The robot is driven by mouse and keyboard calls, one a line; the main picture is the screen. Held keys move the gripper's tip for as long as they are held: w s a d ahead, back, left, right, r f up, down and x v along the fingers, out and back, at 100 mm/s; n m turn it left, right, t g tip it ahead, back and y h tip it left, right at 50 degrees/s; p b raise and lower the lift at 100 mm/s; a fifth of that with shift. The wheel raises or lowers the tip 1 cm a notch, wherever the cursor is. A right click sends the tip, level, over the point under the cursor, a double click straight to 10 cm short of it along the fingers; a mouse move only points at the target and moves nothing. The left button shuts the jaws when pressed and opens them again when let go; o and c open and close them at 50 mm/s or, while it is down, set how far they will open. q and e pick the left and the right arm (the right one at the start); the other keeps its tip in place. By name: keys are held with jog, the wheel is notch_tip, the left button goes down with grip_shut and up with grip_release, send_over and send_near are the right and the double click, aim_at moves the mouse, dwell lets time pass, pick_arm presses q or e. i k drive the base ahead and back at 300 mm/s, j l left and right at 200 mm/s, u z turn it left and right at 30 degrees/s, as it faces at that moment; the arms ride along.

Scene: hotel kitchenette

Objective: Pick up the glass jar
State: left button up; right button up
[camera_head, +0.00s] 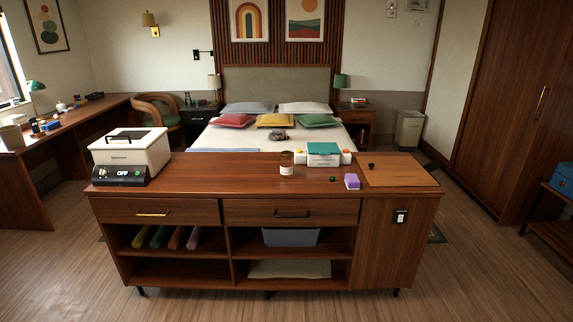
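A small jar (286,163) stands upright on the wooden cabinet top (235,169), right of its middle. It has a pale label around its lower part and a brownish upper part. It looks like the glass jar, but it is too small to tell the material for certain. Nothing touches it. Neither of my grippers is in the head view.
A white appliance (130,147) on a black base reading OFF stands at the cabinet's left end. The top between appliance and jar is clear.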

aim_at(285, 165)
jog(key=i+j+z, duration=0.1)
jog(key=i+z, duration=0.15)
jog(key=i, duration=0.3)
jog(key=i+j+z, duration=0.15)
jog(key=i+z, duration=0.15)
jog(key=i, duration=0.2)
jog(key=i+j+z, duration=0.25)
jog(key=i, duration=0.25)
jog(key=i+j+z, duration=0.25)
jog(key=i+j, duration=0.2)
